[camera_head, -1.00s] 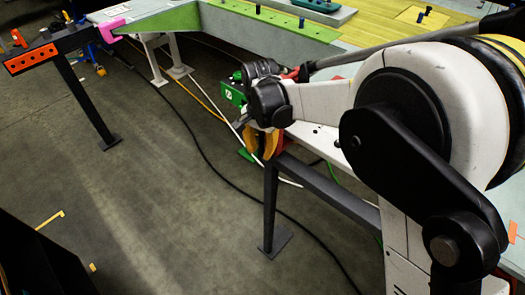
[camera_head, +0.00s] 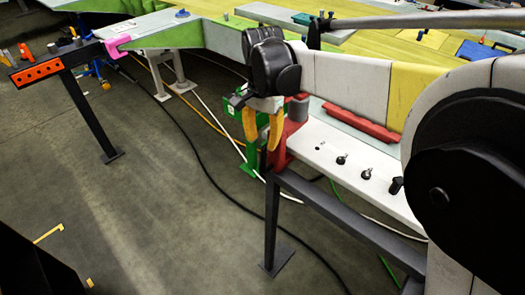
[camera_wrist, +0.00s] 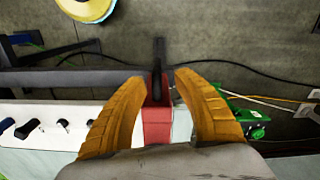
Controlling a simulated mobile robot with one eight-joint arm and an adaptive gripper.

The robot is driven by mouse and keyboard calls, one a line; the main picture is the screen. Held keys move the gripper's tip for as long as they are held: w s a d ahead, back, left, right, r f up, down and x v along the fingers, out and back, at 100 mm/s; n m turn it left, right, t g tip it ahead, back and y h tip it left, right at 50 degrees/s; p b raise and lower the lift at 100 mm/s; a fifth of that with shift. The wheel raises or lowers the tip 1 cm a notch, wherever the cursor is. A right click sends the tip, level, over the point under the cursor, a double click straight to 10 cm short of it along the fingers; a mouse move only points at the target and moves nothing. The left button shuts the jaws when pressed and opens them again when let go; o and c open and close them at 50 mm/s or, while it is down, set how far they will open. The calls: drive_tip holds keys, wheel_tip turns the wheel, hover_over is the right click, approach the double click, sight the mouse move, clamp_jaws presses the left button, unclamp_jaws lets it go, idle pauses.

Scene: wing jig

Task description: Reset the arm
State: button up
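A red bracket (camera_wrist: 156,124) shows below the gap between the fingers. In the head view the red bracket (camera_head: 298,128) stands just right of the fingers; whether they touch it is unclear. My arm reaches in from the right, its upper part large in the head view.
The white bench top (camera_head: 345,165) carries several small black-knobbed fittings and a red bar (camera_head: 357,123). A green box (camera_head: 214,126) stands just left of my gripper. A dark metal frame (camera_head: 345,205) runs below the bench. Cables cross the open floor (camera_head: 150,215) at left.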

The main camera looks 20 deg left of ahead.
drive_tip(key=shift+r, duration=0.4)
drive_tip(key=s+d+r+t+y+b, duration=0.1)
drive_tip(key=d+r+t+b, duration=0.1)
drive_tip(key=d, duration=0.9)
drive_tip(key=s+d+r+t+b, duration=0.1)
drive_tip(key=d, duration=1)
drive_tip(key=s+d+f+t+b, duration=0.1)
drive_tip(key=s+d+f, duration=0.1)
drive_tip(key=s+d, duration=0.2)
drive_tip(key=s+d+f+n+t+b, duration=0.1)
drive_tip(key=s+d+f, duration=0.2)
drive_tip(key=d, duration=0.4)
drive_tip(key=s+d+f+t+h+b, duration=0.1)
drive_tip(key=s+d+f+t, duration=0.1)
drive_tip(key=s+d, duration=0.2)
drive_tip(key=d, duration=0.2)
drive_tip(key=shift+s+d+f+n, duration=0.2)
drive_tip(key=shift+s+d+n, duration=0.15)
drive_tip(key=shift+n, duration=0.05)
